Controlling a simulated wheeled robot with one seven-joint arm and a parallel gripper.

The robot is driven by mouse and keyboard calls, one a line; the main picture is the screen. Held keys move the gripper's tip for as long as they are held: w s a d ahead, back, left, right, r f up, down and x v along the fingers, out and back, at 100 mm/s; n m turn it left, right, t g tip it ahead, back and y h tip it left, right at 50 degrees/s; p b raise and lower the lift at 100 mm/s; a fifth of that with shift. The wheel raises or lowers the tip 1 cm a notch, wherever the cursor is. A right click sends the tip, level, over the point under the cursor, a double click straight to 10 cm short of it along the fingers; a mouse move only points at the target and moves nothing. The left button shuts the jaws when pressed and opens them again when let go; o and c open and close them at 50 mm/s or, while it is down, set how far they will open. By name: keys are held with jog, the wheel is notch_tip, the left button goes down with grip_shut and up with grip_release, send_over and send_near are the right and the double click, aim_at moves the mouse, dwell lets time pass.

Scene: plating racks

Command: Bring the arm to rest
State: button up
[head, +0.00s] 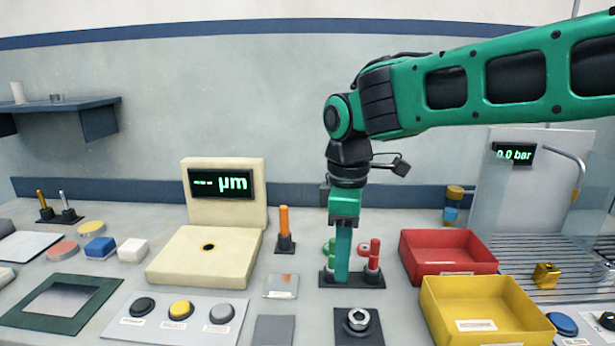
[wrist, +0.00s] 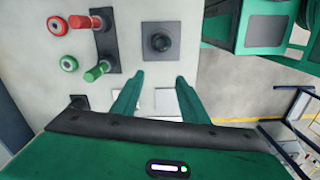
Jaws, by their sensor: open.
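My green arm reaches in from the right in the head view, and my gripper (head: 342,282) hangs down over the bench beside the black rack (head: 372,281) with the red and green pegs. In the wrist view my gripper (wrist: 161,82) shows two green fingers spread apart with nothing between them. The rack (wrist: 105,60) lies up and left of the fingers there, with a red-topped piece and a green-topped piece on it. In the head view my gripper partly hides the rack and the green piece.
A red bin (head: 448,268) and a yellow bin (head: 480,325) stand right of my gripper. A black block with a metal nut (head: 358,319) sits in front. The cream gauge (head: 205,256) and an orange peg (head: 284,222) stand left. Open air lies above the bench.

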jog(key=s+d+f+m, duration=0.1)
jog(key=s+d+m, duration=0.1)
jog(key=d+m, duration=0.35)
jog(key=s+d+f+m, duration=0.1)
jog(key=s+d+m, duration=0.1)
jog(key=d, duration=0.7)
jog(key=s+d+f+m, duration=0.1)
jog(key=s+d+m, duration=0.15)
jog(key=d, duration=0.55)
jog(key=s+d+f+m, duration=0.3)
jog(key=s+d+m, duration=0.3)
jog(key=s, duration=0.1)
jog(key=s+d+f+m, duration=0.3)
jog(key=s+d+m, duration=0.3)
jog(key=s, duration=0.2)
jog(key=shift+s+f, duration=0.2)
jog(key=shift+s, duration=0.05)
jog(key=shift+w+d+f, duration=0.1)
jog(key=shift+w+f, duration=0.15)
jog(key=shift+w, duration=0.4)
